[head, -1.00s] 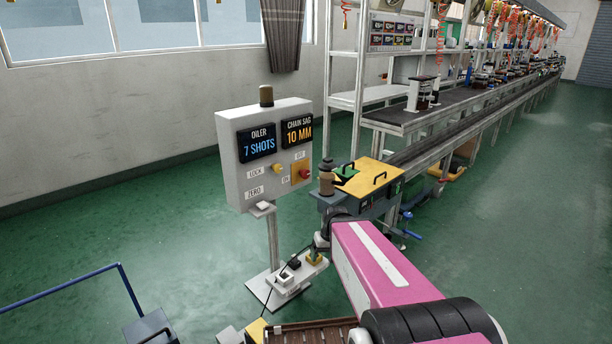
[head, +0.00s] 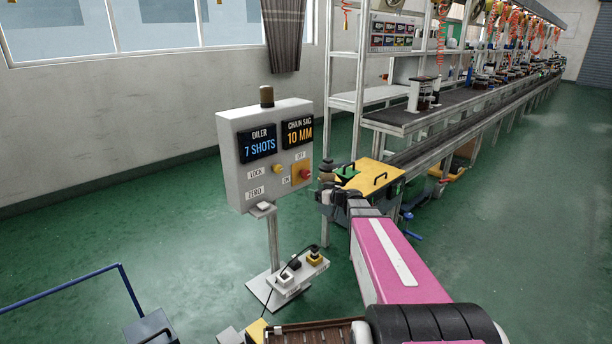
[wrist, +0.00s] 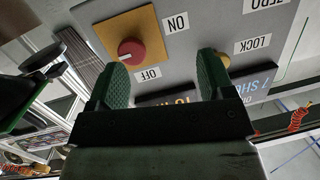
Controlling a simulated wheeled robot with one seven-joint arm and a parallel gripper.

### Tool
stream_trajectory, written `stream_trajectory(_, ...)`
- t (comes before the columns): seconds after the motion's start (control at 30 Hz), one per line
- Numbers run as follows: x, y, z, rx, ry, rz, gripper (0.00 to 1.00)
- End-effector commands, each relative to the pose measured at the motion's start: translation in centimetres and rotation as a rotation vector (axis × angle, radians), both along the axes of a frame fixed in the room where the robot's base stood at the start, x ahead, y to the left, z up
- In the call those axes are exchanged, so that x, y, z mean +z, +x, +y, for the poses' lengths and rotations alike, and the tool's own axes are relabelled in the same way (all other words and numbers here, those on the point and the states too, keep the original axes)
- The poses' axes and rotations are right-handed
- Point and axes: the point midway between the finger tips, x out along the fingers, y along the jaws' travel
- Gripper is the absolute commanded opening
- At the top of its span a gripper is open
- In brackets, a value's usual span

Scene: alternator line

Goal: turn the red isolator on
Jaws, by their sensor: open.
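The red isolator (head: 304,173) is a red knob on a yellow-orange square plate on the grey control box (head: 234,187), with ON and OFF labels beside it. In the wrist view the red knob (wrist: 131,52) sits ahead of my gripper, near the left finger, with the OFF label just below it. My gripper (wrist: 162,78) is open, its two green fingers apart with nothing between them. In the head view my gripper (head: 326,185) is right of the control box, partly hidden by my arm. I cannot tell the knob's exact angle.
A yellow-topped machine (head: 368,178) and the conveyor line (head: 440,140) stand behind my arm. Green floor is open left.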

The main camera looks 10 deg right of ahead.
Motion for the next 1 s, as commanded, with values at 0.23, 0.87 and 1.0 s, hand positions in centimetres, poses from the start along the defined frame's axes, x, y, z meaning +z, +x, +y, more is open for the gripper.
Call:
stream_trajectory(0.23,2.0,3.1,-2.9,-0.099,0.015,-0.161,0.75)
stream_trajectory(0.87,2.2,8.6,0.4,-0.110,0.015,-0.181,0.75)
stream_trajectory(1.0,2.2,10.6,1.8,-0.110,0.015,-0.181,0.75)
